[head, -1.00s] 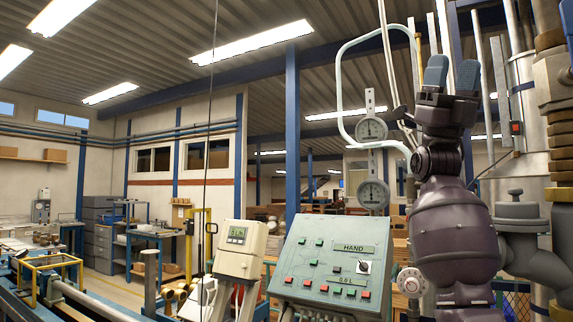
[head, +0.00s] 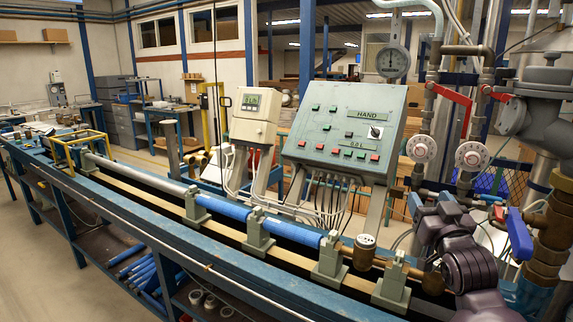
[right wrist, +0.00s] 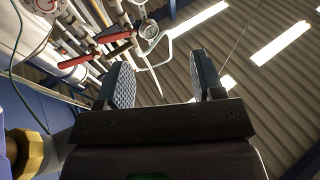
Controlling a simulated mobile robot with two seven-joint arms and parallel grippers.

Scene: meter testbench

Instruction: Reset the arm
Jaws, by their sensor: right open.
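My right arm reaches up at the right of the head view. Its gripper (head: 432,206) has blue pads and points upward, beside the pipework and to the right of the control panel. In the right wrist view, the two fingers of this gripper (right wrist: 162,78) stand apart with nothing between them. They point up toward the ceiling. My left arm and gripper are not in view.
A control panel (head: 345,128) and a meter display box (head: 255,115) stand behind the long blue bench (head: 215,260). Valves with red levers (head: 452,96), a blue-handled valve (head: 519,234) and brass pipes (head: 553,220) crowd close around my right gripper.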

